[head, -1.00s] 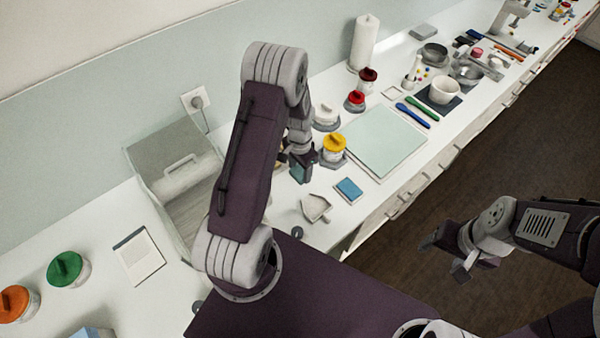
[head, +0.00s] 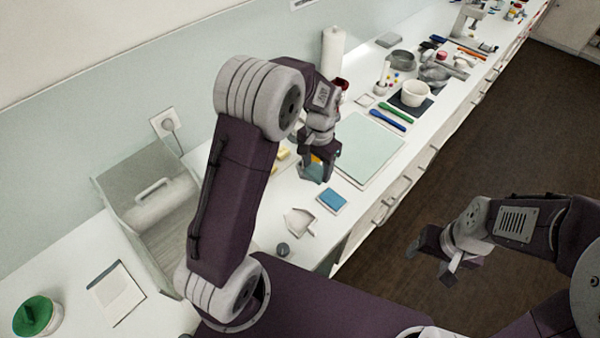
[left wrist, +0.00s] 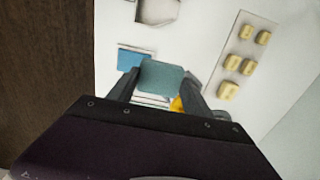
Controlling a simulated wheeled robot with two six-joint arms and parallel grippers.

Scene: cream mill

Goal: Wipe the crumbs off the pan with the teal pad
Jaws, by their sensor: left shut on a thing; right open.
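My left gripper (head: 316,174) is shut on the teal pad (left wrist: 162,76) and holds it over the white counter. The pad also shows below the fingers in the head view (head: 312,173). A pale, scoop-shaped pan (head: 300,222) lies on the counter, nearer to me and left of the pad. Part of it shows at the top of the left wrist view (left wrist: 157,10). The pad is apart from the pan. I cannot make out crumbs on the pan at this size. My right gripper (head: 433,262) is open and empty over the dark floor.
A blue block in a small tray (head: 332,200) lies beside the pan. Several yellow blocks (left wrist: 240,62) sit on a pale board. A pale green board (head: 365,150) lies beyond. A clear bin (head: 150,200) stands left, and the counter's front edge runs along the right.

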